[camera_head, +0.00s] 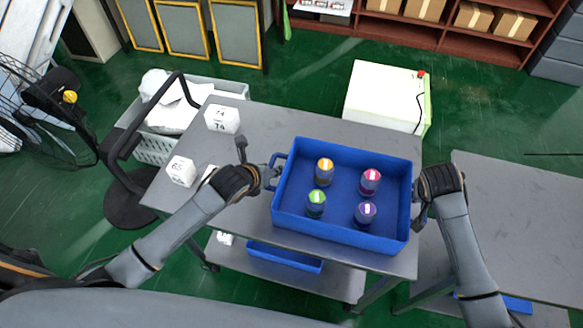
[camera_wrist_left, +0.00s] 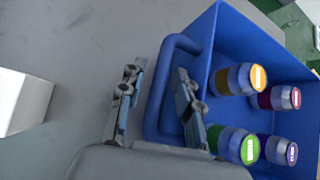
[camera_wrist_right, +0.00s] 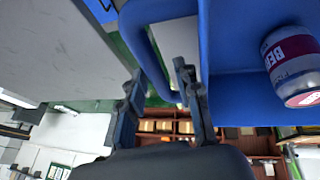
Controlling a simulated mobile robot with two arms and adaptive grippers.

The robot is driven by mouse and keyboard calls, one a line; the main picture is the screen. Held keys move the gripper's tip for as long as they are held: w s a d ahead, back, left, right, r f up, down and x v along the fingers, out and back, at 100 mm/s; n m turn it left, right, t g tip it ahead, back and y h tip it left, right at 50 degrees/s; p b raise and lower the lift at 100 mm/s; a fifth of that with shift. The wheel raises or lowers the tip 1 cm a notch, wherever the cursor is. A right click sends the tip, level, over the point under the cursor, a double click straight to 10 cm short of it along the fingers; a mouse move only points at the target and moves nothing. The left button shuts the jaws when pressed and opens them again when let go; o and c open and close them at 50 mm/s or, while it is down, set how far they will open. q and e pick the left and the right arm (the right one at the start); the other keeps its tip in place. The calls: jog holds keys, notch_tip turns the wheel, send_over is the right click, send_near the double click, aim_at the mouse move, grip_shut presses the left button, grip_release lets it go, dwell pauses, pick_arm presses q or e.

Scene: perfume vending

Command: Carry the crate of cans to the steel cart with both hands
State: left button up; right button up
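The blue crate (camera_head: 345,240) rests on a grey metal-topped table with a lower shelf (camera_head: 240,215). Several cans with orange, pink, green and purple lids stand upright in it, such as the orange-lidded can (camera_head: 324,172). My left gripper (camera_head: 270,175) is at the crate's left handle; in the left wrist view its open fingers (camera_wrist_left: 158,100) stand on either side of the blue handle (camera_wrist_left: 180,45). My right gripper (camera_head: 420,192) is at the right end; in the right wrist view its open fingers (camera_wrist_right: 160,95) straddle the other handle (camera_wrist_right: 145,55). I cannot tell which surface is the steel cart.
Another grey table (camera_head: 520,210) stands to the right across a narrow gap. White boxes (camera_head: 181,171) sit left of the crate. A smaller blue crate (camera_head: 285,258) is on the lower shelf. A white cabinet (camera_head: 388,95) stands behind. Green floor is open at the back.

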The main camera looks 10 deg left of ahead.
jog(key=shift+a+r, duration=0.1)
pick_arm(q)
jog(key=v, duration=0.8)
pick_arm(e)
jog(key=v, duration=1.2)
dwell(0.3)
